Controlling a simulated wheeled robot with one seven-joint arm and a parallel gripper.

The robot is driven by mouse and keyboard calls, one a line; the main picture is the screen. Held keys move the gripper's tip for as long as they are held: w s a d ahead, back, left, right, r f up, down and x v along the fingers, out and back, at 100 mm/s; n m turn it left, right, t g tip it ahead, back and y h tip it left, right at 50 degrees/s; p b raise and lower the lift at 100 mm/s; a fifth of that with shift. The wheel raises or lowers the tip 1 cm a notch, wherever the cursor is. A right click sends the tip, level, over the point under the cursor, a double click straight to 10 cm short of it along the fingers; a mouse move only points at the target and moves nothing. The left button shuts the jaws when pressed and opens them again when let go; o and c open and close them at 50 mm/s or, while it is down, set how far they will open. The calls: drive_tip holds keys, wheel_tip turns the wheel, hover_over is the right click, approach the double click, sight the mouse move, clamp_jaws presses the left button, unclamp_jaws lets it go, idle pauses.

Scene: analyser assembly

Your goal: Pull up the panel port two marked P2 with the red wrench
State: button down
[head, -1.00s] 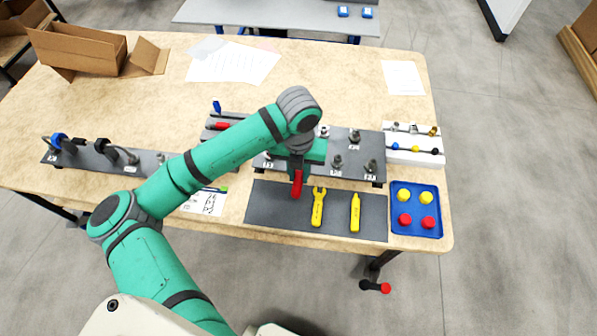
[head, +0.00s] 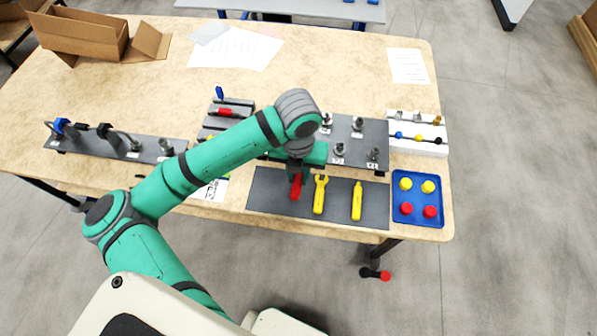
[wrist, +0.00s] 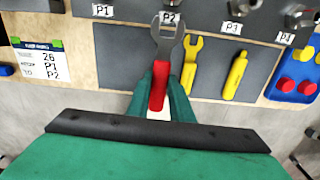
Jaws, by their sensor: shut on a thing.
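My gripper (wrist: 160,95) is shut on the red wrench (wrist: 160,85), whose red handle sits between the green fingers. The wrench's grey open jaw (wrist: 167,38) points away from me and appears just below the P2 label (wrist: 170,17) in the wrist view. The P2 port (wrist: 174,3) is cut off at the top edge there; the jaw looks apart from it. In the head view the red handle (head: 296,187) shows below my gripper (head: 298,172), over the dark mat (head: 270,200). My arm hides part of the port panel (head: 372,129) in the head view.
A yellow wrench (head: 320,195) and another yellow tool (head: 356,202) lie on the mat, right of the red wrench. Right of them is a blue tray (head: 418,220) with red and yellow caps. Ports P3 and P4 stand close by on the panel.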

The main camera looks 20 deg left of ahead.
drive_tip(key=shift+s+r, duration=0.1)
drive_tip(key=shift+s+d+r, duration=0.2)
drive_tip(key=shift+s+r, duration=0.3)
drive_tip(key=shift+s, duration=0.2)
drive_tip(key=shift+s+d+r, duration=0.2)
drive_tip(key=shift+s+r, duration=0.25)
drive_tip(key=shift+s, duration=0.2)
wheel_tip(320, 180, up, 7)
drive_tip(key=shift+w, duration=0.1)
